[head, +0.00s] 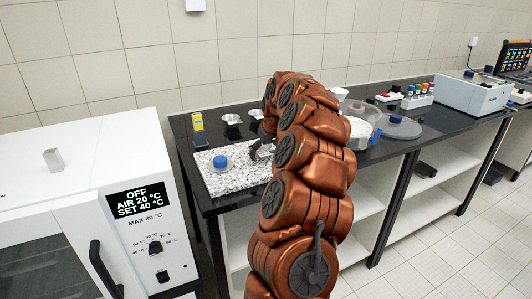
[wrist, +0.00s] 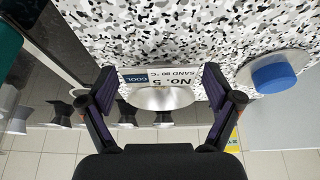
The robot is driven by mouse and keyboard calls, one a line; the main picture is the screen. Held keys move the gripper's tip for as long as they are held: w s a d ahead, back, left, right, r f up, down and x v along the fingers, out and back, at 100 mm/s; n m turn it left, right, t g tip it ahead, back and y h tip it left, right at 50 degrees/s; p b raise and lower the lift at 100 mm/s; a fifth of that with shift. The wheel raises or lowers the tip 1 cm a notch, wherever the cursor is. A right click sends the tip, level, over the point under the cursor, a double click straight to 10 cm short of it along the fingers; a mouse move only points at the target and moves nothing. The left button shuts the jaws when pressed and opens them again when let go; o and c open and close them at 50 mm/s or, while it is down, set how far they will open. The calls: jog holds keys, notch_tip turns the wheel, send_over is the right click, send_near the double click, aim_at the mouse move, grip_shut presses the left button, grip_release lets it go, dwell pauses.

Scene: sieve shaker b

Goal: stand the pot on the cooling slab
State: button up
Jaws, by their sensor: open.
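A shiny metal pot (wrist: 160,98) with a label reading "No. 5 SAND 80 °C COOL" shows in the wrist view, which looks upside down. It lies between the two spread fingers of my gripper (wrist: 160,105), with a visible gap on each side. The speckled grey-white cooling slab (wrist: 150,30) borders the label; whether the pot touches the slab I cannot tell. In the head view the slab (head: 240,180) lies on the dark bench, and my gripper (head: 260,150) is low over its back right part. My arm hides much there, and I cannot make out the pot.
A blue-topped round piece (head: 220,161) sits on the slab's left part. Small metal bowls (head: 232,120) and a yellow item (head: 198,121) stand behind the slab. A white oven (head: 150,200) is at left.

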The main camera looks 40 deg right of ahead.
jog(key=b+v, duration=0.1)
jog(key=v, duration=1.1)
jog(key=shift+b, duration=0.4)
jog(key=shift+a+r, duration=0.1)
jog(key=shift+a, duration=0.05)
jog(key=s+a+f+n+g+y, duration=0.1)
jog(key=s+a, duration=0.1)
jog(key=a, duration=0.7)
jog(key=s+a+f+n, duration=0.1)
jog(key=s+a+n, duration=0.1)
jog(key=a, duration=0.7)
jog(key=s+a+f+n+g+y, duration=0.1)
jog(key=s+a, duration=0.1)
jog(key=a, duration=0.7)
jog(key=s+a+f+g, duration=0.1)
jog(key=s+a+f, duration=0.3)
jog(key=s, duration=0.4)
jog(key=s+a+f+g, duration=0.1)
jog(key=s+a+f, duration=0.2)
jog(key=s, duration=0.6)
jog(key=s+a+f+g, duration=0.2)
jog(key=s+a+f, duration=0.2)
jog(key=s, duration=0.5)
jog(key=shift+s+a+f+h, duration=0.2)
jog(key=shift+a+f+h, duration=0.15)
jog(key=shift+a, duration=0.65)
jog(key=shift+r, duration=0.1)
